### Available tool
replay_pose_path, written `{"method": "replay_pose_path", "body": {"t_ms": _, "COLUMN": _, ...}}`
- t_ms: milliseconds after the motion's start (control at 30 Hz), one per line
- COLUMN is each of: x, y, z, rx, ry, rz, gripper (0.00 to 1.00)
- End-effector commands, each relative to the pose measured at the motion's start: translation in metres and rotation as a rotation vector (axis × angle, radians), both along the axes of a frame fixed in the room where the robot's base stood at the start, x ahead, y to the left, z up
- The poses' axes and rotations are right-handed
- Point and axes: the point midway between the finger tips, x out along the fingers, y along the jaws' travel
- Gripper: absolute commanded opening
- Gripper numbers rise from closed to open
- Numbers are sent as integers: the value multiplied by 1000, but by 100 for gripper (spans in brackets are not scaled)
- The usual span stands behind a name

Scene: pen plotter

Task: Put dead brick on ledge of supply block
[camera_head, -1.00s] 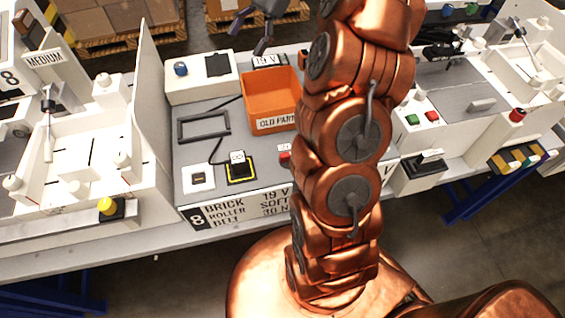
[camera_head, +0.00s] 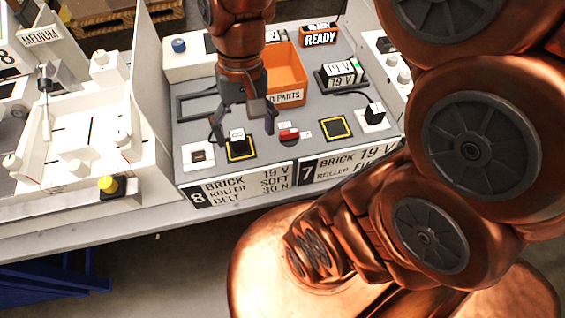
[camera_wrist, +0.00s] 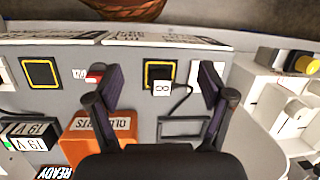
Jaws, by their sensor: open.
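I cannot tell which brick is dead. A black plug-like piece marked 8 (camera_head: 238,146) stands on a yellow-outlined square, with a cable; it also shows in the wrist view (camera_wrist: 160,87). My gripper (camera_head: 245,125) is open and empty above that piece, its fingers (camera_wrist: 162,80) on either side in the wrist view. A white block with a blue knob (camera_head: 183,48), perhaps the supply block, stands behind, partly hidden by my arm.
The orange parts bin (camera_head: 290,98) stands behind my gripper. A black empty frame (camera_head: 182,108) lies left of it. A red switch (camera_head: 289,134) and an empty yellow-outlined square (camera_head: 335,128) lie to the right. A READY sign (camera_head: 320,38) stands at the back. A white partition (camera_head: 150,90) rises at left.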

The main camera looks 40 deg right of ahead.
Motion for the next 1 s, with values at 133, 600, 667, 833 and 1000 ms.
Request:
{"method": "replay_pose_path", "body": {"t_ms": 133, "x": -41, "y": -5, "z": -17, "rx": -61, "ry": -24, "rz": 135, "gripper": 81}}
{"method": "replay_pose_path", "body": {"t_ms": 600, "x": -84, "y": -20, "z": -39, "rx": -125, "ry": -41, "rz": 291, "gripper": 81}}
{"method": "replay_pose_path", "body": {"t_ms": 667, "x": -84, "y": -19, "z": -39, "rx": -125, "ry": -41, "rz": 290, "gripper": 81}}
{"method": "replay_pose_path", "body": {"t_ms": 833, "x": -84, "y": -19, "z": -39, "rx": -125, "ry": -40, "rz": 289, "gripper": 81}}
{"method": "replay_pose_path", "body": {"t_ms": 1000, "x": -84, "y": -19, "z": -39, "rx": -124, "ry": -40, "rz": 289, "gripper": 63}}
